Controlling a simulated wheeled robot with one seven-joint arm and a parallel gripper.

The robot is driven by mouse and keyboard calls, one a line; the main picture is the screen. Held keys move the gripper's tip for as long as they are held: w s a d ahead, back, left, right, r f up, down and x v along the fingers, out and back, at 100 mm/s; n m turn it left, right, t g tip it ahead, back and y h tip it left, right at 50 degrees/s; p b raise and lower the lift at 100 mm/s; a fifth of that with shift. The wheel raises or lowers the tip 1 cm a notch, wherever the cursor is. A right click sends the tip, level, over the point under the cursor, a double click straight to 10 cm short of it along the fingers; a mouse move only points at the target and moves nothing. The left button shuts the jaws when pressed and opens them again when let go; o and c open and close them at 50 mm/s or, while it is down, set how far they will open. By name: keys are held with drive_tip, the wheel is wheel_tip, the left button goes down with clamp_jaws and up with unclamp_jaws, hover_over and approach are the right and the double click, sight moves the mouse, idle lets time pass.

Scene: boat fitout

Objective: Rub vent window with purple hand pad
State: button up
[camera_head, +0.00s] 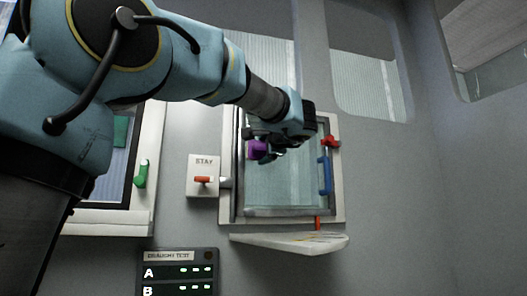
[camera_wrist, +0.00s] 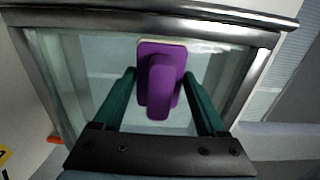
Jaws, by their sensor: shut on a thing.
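The vent window (camera_head: 290,185) is a framed glass pane on the grey wall, with a blue handle (camera_head: 325,175) on its right side. In the wrist view its glass (camera_wrist: 88,70) and dark metal frame (camera_wrist: 150,20) fill the background. The purple hand pad (camera_head: 257,149) is in front of the upper left part of the pane. It also shows in the wrist view (camera_wrist: 160,80), held by its grip. My gripper (camera_wrist: 162,95) is shut on the pad, with green fingers on either side. I cannot tell whether the pad's face touches the glass.
A "STAY" plate (camera_head: 203,165) with a red lever is left of the window. A red latch (camera_head: 331,141) is at its right edge, and a white ledge (camera_head: 290,242) juts out below. A "DRAUGHT TEST" panel (camera_head: 178,272) is at lower left. A green-handled window (camera_head: 141,174) is further left.

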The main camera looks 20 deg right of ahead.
sight(297, 156)
drive_tip(key=shift+s+d+p, duration=0.2)
drive_tip(key=shift+d+p, duration=0.45)
drive_tip(key=shift+d, duration=1.3)
drive_tip(key=shift+s+d+p, duration=0.25)
drive_tip(key=shift+d+p, duration=0.4)
drive_tip(key=shift+d, duration=1.25)
drive_tip(key=shift+s+d+p, duration=0.2)
drive_tip(key=shift+d+p, duration=0.45)
drive_tip(key=shift+d, duration=1.3)
drive_tip(key=shift+f, duration=0.1)
drive_tip(key=shift+s+f, duration=0.1)
drive_tip(key=shift+s, duration=0.1)
drive_tip(key=shift+s+a+b, duration=0.1)
drive_tip(key=shift+s+b, duration=0.65)
drive_tip(key=shift+s, duration=0.1)
drive_tip(key=shift+s+a+b, duration=0.15)
drive_tip(key=shift+s+b, duration=0.3)
drive_tip(key=shift+s, duration=0.55)
drive_tip(key=shift+s+a+b, duration=0.1)
drive_tip(key=shift+s+b, duration=0.3)
drive_tip(key=shift+s, duration=0.55)
drive_tip(key=shift+s+a+b, duration=0.2)
drive_tip(key=shift+s+b, duration=0.4)
drive_tip(key=shift+s, duration=0.85)
